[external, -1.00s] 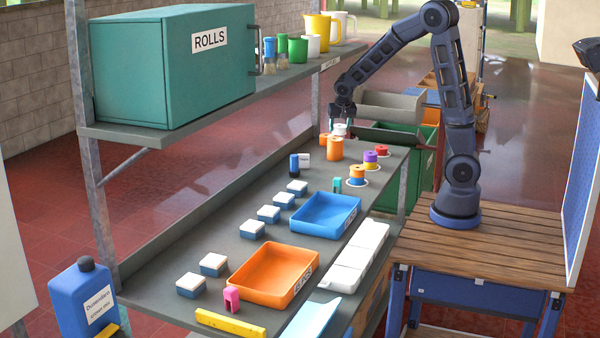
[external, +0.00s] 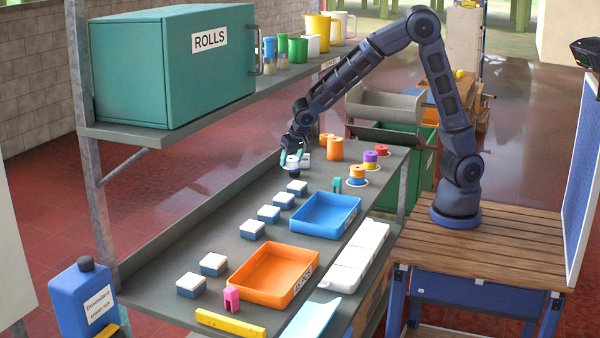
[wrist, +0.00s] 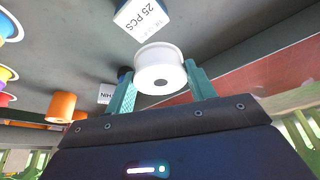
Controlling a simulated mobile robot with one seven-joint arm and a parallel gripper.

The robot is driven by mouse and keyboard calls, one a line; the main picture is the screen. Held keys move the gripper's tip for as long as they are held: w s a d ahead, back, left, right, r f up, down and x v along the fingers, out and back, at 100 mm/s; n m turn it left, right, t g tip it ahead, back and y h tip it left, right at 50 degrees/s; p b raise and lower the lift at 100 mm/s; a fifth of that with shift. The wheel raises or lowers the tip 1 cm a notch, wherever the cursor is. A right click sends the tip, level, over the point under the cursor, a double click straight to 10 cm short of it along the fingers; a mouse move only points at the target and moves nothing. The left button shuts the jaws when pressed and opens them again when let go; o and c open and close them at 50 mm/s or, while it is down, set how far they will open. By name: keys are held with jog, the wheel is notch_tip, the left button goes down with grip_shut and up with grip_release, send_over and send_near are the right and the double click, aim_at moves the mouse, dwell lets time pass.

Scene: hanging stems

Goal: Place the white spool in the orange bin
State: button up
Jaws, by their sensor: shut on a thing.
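The white spool (wrist: 160,68) is between the two teal fingers of my gripper (wrist: 158,88) in the wrist view, with its round end and dark centre hole showing. In the external view my gripper (external: 293,158) is over the far part of the shelf, shut on the white spool (external: 292,163). It hangs just above or in front of a small dark blue item, and the exact gap cannot be told. The orange bin (external: 272,276) sits on the near part of the shelf, open at the top, and looks empty.
A blue bin (external: 325,213) lies between my gripper and the orange bin. White-topped blue boxes (external: 252,229) line the left side. Orange cylinders (external: 335,148) and colored spools (external: 357,174) stand at the far right. An upper shelf holds a green ROLLS box (external: 175,65).

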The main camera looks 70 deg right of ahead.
jog(key=a+r+n+y, duration=0.2)
jog(key=a+n, duration=0.3)
jog(key=a, duration=1)
notch_tip(320, 180, up, 8)
jog(key=n+g+y, duration=0.1)
jog(key=n+y, duration=0.3)
jog(key=n, duration=0.8)
send_over(271, 279)
jog(key=s+d, duration=0.1)
jog(key=shift+g, duration=0.3)
notch_tip(271, 279, down, 20)
jog(key=shift+s+d+r, duration=0.1)
jog(key=o, duration=1)
